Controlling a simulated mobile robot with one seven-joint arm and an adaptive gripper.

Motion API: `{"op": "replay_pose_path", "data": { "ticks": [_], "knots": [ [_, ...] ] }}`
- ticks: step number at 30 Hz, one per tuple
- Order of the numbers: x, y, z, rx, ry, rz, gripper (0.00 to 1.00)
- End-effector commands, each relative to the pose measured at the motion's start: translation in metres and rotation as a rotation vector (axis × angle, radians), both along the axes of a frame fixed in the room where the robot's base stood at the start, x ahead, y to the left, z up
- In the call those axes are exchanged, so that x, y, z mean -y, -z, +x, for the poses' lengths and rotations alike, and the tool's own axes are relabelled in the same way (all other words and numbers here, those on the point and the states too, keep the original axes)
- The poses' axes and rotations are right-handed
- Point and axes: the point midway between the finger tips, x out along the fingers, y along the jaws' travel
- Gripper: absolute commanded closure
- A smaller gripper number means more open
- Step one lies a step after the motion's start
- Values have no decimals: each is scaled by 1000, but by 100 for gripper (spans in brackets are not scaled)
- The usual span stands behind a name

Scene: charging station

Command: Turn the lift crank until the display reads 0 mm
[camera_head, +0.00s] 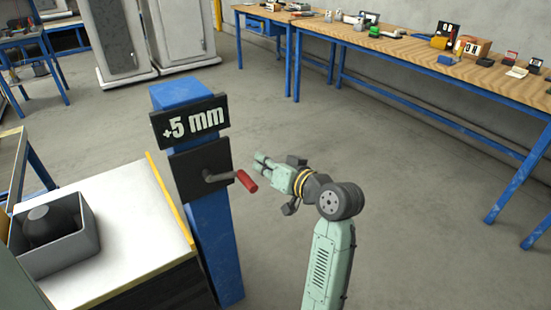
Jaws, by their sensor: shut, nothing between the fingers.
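The lift crank (219,178) sits on a dark plate on a blue post (215,235), left of the picture's middle. Its arm points to the right and ends in a red handle (246,181). The display (190,121) above the plate reads +5 mm. My gripper (258,160) is shut and empty. It appears just above and to the right of the red handle in the picture, with a small gap between them. How far apart they are in depth I cannot tell.
A white-topped bench (135,240) with a grey bin (60,255) stands left of the post. A long wooden workbench (400,45) with many small items runs along the back right. White cabinets (135,35) stand at the back. The floor (420,200) to the right is clear.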

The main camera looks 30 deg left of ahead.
Motion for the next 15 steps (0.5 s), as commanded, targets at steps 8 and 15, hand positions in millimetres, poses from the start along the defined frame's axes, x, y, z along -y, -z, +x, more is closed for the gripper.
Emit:
{"op": "replay_pose_path", "data": {
  "ticks": [8,15],
  "knots": [
    [-3,21,-9,1,0,1,100],
    [-3,23,-10,2,2,1,100]
  ]
}}
